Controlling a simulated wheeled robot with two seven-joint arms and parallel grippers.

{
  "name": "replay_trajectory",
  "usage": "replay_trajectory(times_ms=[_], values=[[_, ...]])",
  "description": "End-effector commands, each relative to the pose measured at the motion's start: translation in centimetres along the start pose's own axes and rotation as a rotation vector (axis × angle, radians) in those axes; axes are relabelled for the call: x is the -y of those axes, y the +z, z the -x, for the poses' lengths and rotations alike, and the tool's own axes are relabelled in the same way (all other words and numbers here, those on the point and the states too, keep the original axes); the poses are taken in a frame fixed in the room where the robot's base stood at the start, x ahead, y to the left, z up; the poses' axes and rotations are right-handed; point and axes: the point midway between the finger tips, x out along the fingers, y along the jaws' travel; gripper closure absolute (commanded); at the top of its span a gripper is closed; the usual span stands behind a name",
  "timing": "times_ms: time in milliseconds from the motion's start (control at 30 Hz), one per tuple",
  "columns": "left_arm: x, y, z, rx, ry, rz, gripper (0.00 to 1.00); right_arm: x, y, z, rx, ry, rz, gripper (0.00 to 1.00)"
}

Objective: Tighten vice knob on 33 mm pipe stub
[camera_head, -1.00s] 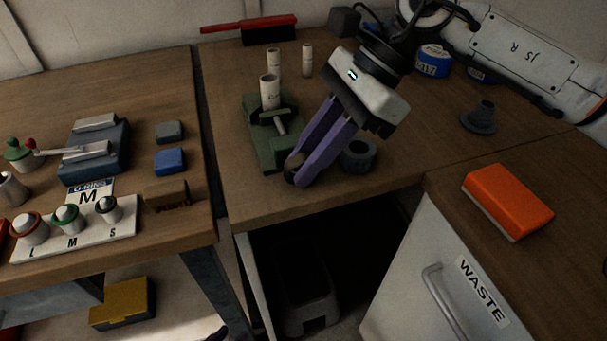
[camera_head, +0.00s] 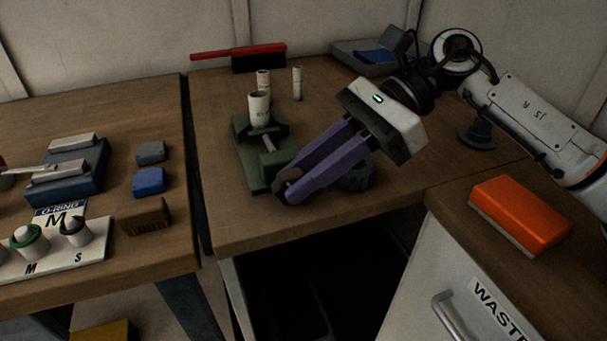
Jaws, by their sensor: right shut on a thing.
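The green vice (camera_head: 254,172) sits on the middle bench. A white pipe stub (camera_head: 259,109) stands upright at its jaws. The vice's screw rod runs forward to a dark knob (camera_head: 287,174) at its front end. My right gripper (camera_head: 285,190) comes in from the right with its purple fingers shut on the knob, which they partly hide. My left gripper is not in view.
Two more white pipes (camera_head: 264,80) (camera_head: 297,84) stand behind the vice. A dark grey ring (camera_head: 357,178) lies close behind my right fingers. An orange block (camera_head: 519,214) lies on the right cabinet. A red-handled brush (camera_head: 258,56) is at the back.

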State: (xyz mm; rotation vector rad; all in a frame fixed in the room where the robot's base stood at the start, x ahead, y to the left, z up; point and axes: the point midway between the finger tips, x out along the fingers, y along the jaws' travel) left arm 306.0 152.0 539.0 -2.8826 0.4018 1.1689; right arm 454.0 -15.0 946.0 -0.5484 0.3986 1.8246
Motion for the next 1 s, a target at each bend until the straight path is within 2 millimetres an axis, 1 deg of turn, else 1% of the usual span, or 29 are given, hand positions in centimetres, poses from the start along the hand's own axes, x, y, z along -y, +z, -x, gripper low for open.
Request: replay_trajectory(times_ms=[167, 200, 233, 733, 867, 1000], values=[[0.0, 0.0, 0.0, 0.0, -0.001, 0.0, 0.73, 0.1, 0.2, 0.2, 0.004, -0.003, 0.0, 1.0], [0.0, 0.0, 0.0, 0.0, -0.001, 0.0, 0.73, 0.1, 0.2, 0.2, 0.004, -0.003, 0.0, 0.74], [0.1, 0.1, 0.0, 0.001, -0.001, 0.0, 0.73, 0.1, 0.2, 0.2, 0.004, -0.004, 0.0, 0.73], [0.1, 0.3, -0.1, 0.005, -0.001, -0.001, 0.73, 0.1, 0.1, 0.1, 0.001, -0.005, -0.001, 0.73], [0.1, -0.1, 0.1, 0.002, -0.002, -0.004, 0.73, 0.1, 0.3, 0.2, -0.014, -0.005, 0.001, 0.73], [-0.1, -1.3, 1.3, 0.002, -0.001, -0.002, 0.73, 0.1, 0.8, 0.4, -0.083, -0.005, 0.002, 0.73]])
